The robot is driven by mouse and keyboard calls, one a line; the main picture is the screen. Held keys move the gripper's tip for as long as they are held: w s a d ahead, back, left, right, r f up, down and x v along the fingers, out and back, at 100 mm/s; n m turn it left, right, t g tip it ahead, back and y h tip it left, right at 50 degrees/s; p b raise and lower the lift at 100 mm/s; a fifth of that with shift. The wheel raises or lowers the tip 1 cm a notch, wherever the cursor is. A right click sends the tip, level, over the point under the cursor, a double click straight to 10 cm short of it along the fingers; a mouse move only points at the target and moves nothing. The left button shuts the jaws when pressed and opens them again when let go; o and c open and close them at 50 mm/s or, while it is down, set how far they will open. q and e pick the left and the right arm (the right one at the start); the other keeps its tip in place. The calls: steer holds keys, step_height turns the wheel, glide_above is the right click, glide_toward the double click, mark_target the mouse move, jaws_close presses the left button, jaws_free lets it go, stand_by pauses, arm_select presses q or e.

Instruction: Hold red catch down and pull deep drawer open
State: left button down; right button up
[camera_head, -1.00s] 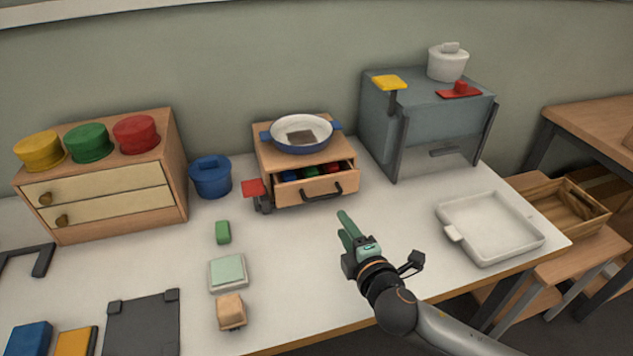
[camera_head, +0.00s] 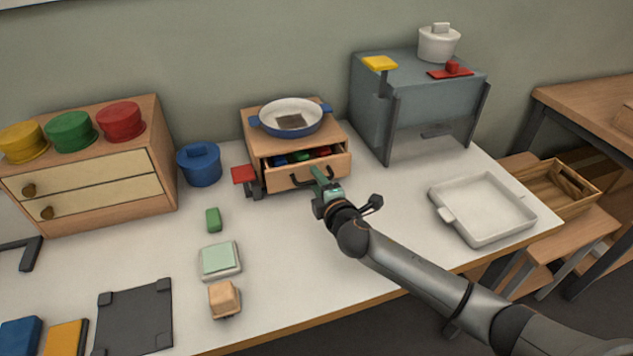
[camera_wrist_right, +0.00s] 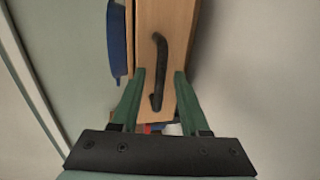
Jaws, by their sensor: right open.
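The deep drawer (camera_head: 341,168) in the small wooden cabinet (camera_head: 254,125) stands partly open, with blue, green and red items inside. Its black handle (camera_head: 298,179) is on the front. The red catch (camera_head: 243,174) sits at the cabinet's left front on a dark mount, with nothing touching it. My right gripper (camera_head: 318,176) is open at the drawer front. In the right wrist view its green fingers (camera_wrist_right: 157,78) lie either side of the handle (camera_wrist_right: 158,68), with gaps between; the drawer front (camera_wrist_right: 178,25) shows behind. My left gripper is out of view.
A blue-rimmed pan (camera_head: 290,117) sits on the cabinet. A blue pot (camera_head: 199,164) stands to its left and a grey oven-like box (camera_head: 420,85) to its right. A white tray (camera_head: 482,207) lies at the right.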

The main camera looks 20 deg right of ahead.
steer(key=shift+w, duration=0.35)
jaws_close()
steer(key=shift+f, duration=0.1)
stand_by(1.2)
